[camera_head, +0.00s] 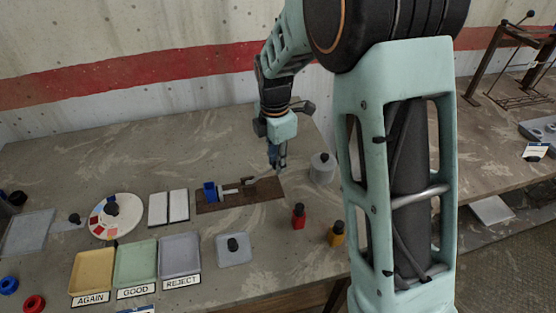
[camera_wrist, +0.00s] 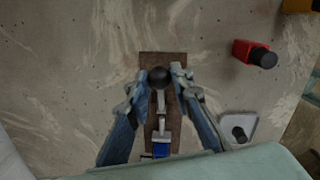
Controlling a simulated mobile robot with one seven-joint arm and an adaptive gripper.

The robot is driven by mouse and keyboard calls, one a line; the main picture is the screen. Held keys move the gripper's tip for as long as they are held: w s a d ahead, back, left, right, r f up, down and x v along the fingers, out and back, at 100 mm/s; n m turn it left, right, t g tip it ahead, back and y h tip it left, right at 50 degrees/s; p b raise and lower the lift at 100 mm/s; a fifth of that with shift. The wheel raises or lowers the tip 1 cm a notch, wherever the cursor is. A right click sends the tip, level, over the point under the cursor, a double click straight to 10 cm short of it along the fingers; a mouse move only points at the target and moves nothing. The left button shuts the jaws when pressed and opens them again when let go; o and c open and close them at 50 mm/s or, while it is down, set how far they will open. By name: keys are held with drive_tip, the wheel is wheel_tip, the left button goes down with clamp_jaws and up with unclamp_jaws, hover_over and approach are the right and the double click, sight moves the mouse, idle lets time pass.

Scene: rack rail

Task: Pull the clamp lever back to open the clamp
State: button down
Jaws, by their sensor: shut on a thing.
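The clamp (camera_head: 233,189) is mounted on a dark brown board (camera_head: 262,197) on the table, with a blue block (camera_head: 210,191) at its left end. In the wrist view the clamp's metal lever (camera_wrist: 161,102) runs along the board (camera_wrist: 150,60) and ends in a black ball knob (camera_wrist: 160,77). My gripper (camera_head: 277,167) points down over the board's right end. In the wrist view its two fingers (camera_wrist: 158,82) stand on either side of the lever's knob end, shut on it. Exact finger contact is hard to see.
A grey canister (camera_head: 322,168) stands close right of the gripper. Red (camera_head: 299,217) and amber (camera_head: 337,234) bottles are in front to the right. A grey tray with a black knob (camera_head: 233,249), labelled trays (camera_head: 137,263) and white pads (camera_head: 168,208) lie in front and left.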

sight(268, 170)
drive_tip(key=a+r+h+p, duration=0.1)
drive_tip(key=a+r+h, duration=0.1)
drive_tip(key=h, duration=0.1)
drive_tip(key=shift+s+a+t+p, duration=0.2)
drive_tip(key=shift+t+p, duration=0.1)
drive_tip(key=shift+p, duration=0.05)
drive_tip(key=shift+s+a+r+t+h+p, duration=0.15)
drive_tip(key=shift+a+r+h+p, duration=0.15)
drive_tip(key=shift+a+h, duration=0.3)
drive_tip(key=shift+s+a+r+t+h+p, duration=0.15)
drive_tip(key=shift+a+r+h+p, duration=0.1)
drive_tip(key=shift+a+h, duration=0.3)
drive_tip(key=h, duration=0.1)
drive_tip(key=a, duration=0.1)
drive_tip(key=a+h+p, duration=0.1)
drive_tip(key=shift+s+a+r+t+h, duration=0.1)
drive_tip(key=shift+s+r+t+h, duration=0.05)
drive_tip(key=shift+r+t+h, duration=0.15)
drive_tip(key=shift+s+a+f+t+h, duration=0.1)
drive_tip(key=shift+s+a+t+h, duration=0.05)
drive_tip(key=shift+a+h, duration=0.6)
drive_tip(key=shift+s+a+t+h, duration=0.15)
drive_tip(key=shift+a+h, duration=0.5)
drive_tip(key=shift+h, duration=0.15)
drive_tip(key=c, duration=1.7)
unclamp_jaws()
drive_tip(key=v, duration=1.2)
